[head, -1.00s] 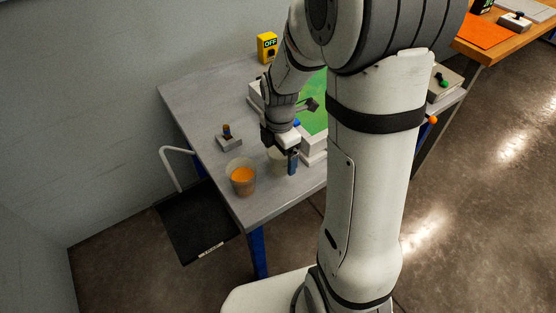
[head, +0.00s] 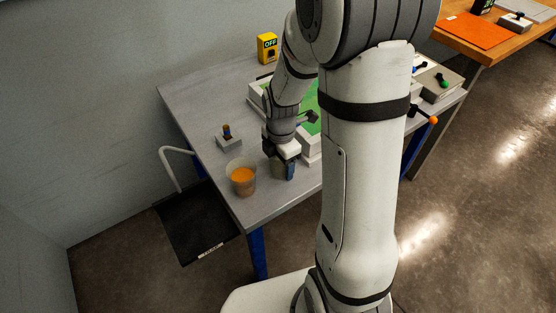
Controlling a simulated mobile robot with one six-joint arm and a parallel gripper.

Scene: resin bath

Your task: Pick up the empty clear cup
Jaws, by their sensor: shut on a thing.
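The empty clear cup (head: 278,169) stands at the near edge area of the grey table, mostly hidden behind my gripper. My gripper (head: 283,169) points down over the cup and is shut on it, with a blue-tipped finger showing at the cup's right side. I cannot tell whether the cup's base still touches the table. To its left, apart from it, stands another clear cup (head: 242,178) with orange contents.
A small grey block with a dark knob (head: 228,138) lies behind the cups. A white-walled bath with green inside (head: 308,125) is right of my gripper, partly hidden by my arm. A yellow OFF box (head: 267,47) stands at the back. The table's left part (head: 205,95) is clear.

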